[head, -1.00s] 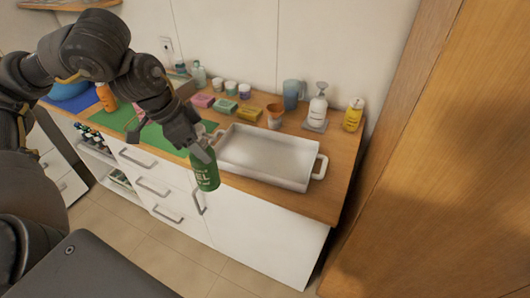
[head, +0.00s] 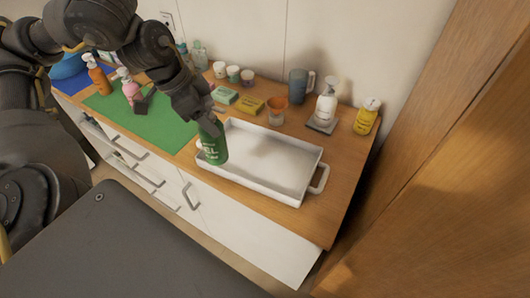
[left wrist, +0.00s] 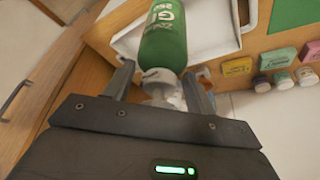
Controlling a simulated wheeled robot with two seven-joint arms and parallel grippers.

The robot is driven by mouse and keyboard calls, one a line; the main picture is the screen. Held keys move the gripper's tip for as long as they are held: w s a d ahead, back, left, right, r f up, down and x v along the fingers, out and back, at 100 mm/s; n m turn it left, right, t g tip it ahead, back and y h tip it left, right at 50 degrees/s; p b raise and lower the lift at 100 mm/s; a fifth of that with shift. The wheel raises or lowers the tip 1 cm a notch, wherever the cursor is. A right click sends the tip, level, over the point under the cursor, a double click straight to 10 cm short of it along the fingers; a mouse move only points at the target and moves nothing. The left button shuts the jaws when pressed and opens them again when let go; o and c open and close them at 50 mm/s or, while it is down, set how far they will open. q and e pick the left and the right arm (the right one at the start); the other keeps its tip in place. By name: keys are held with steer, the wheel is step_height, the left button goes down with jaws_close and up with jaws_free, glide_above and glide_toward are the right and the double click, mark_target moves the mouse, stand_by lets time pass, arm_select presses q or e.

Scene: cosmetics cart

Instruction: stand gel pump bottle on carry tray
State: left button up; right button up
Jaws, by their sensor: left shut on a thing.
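The green gel pump bottle (head: 212,143) is held by its top in my left gripper (head: 208,113), which points down with the bottle hanging nearly upright. In the left wrist view the bottle (left wrist: 165,42) shows its white collar between the two fingers (left wrist: 163,88). The white carry tray (head: 263,193) lies on the wooden cart top, empty, with a handle at its right end. The bottle is at the tray's left end and covers part of its rim; I cannot tell whether it touches the tray. The tray (left wrist: 214,49) also shows behind the bottle in the left wrist view. My right gripper is not in view.
Soap boxes (head: 250,105) lie nearby. A green mat (head: 160,124) is at left, with orange and pink bottles. A wooden panel (head: 450,170) rises at right.

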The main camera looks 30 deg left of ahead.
arm_select(q)
steer(key=shift+s+r, duration=0.1)
steer(key=shift+s, duration=0.05)
steer(key=shift+w+a+p, duration=0.25)
steer(key=shift+a+p, duration=0.1)
steer(key=shift+p, duration=0.25)
steer(key=w+a+f+b, duration=0.2)
steer(key=w+f+b, duration=0.1)
steer(key=w+f, duration=0.9)
steer(key=shift+w+a+f, duration=0.2)
steer(key=shift+a+f, duration=0.2)
steer(key=shift+f, duration=0.05)
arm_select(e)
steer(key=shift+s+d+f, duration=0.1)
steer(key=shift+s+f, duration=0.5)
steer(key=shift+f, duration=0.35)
arm_select(q)
steer(key=o, duration=1.5)
steer(key=shift+f, duration=0.15)
